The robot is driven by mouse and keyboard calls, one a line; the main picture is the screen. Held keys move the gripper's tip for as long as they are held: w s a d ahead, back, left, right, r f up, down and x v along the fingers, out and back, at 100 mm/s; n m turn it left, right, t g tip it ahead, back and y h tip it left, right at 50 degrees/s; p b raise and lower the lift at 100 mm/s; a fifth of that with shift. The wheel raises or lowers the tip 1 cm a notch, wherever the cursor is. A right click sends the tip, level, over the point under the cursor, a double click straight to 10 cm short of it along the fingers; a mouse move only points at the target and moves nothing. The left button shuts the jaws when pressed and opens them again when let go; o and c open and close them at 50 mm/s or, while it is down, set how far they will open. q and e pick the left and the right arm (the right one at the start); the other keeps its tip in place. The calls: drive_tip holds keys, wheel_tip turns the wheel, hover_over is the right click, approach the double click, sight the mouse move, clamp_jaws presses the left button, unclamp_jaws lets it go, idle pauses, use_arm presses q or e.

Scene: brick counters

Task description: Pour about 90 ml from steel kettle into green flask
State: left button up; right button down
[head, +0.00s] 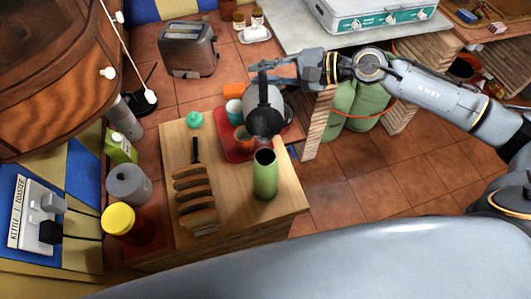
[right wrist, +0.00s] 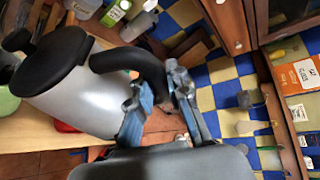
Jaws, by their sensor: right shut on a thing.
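The steel kettle (head: 279,104), grey with a black lid and black handle, is above the wooden counter. My right gripper (head: 264,69) is shut on its handle. The right wrist view shows the black handle (right wrist: 150,66) between the fingers and the kettle's grey body (right wrist: 85,95) to their left. In the head view the lid side leans toward the green flask. The flask (head: 265,176) stands upright and open-topped near the counter's right edge, just below the kettle in the picture. The spout is hard to make out, and I see no liquid stream. My left gripper is not in view.
A red tray (head: 236,153) with cups (head: 243,138) lies behind the flask. A rack of bread slices (head: 195,196) stands to its left. A yellow-lidded jar (head: 120,221), grey canister and green carton line the left side. A toaster (head: 188,48) stands further back.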

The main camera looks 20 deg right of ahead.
drive_tip(key=shift+s+a+r+n+t+p, duration=0.2)
drive_tip(key=shift+s+r+n+t+p, duration=0.35)
drive_tip(key=shift+s+r+p, duration=0.25)
idle(2.2)
drive_tip(key=shift+w, duration=0.1)
drive_tip(key=w+f+m+b, duration=0.1)
drive_tip(key=b, duration=0.1)
drive_tip(key=w+f+m+g+b, duration=0.1)
drive_tip(key=f+b, duration=0.1)
drive_tip(key=w+d+f+m+g+b, duration=0.1)
drive_tip(key=w+f+b, duration=0.1)
drive_tip(key=shift+g, duration=0.25)
drive_tip(key=shift+w, duration=0.2)
drive_tip(key=shift+f+m+g+b, duration=0.35)
drive_tip(key=shift+f+b, duration=0.1)
drive_tip(key=shift+b, duration=0.1)
drive_tip(key=shift+w, duration=0.15)
drive_tip(key=shift+w, duration=0.1)
drive_tip(key=shift+f, duration=0.1)
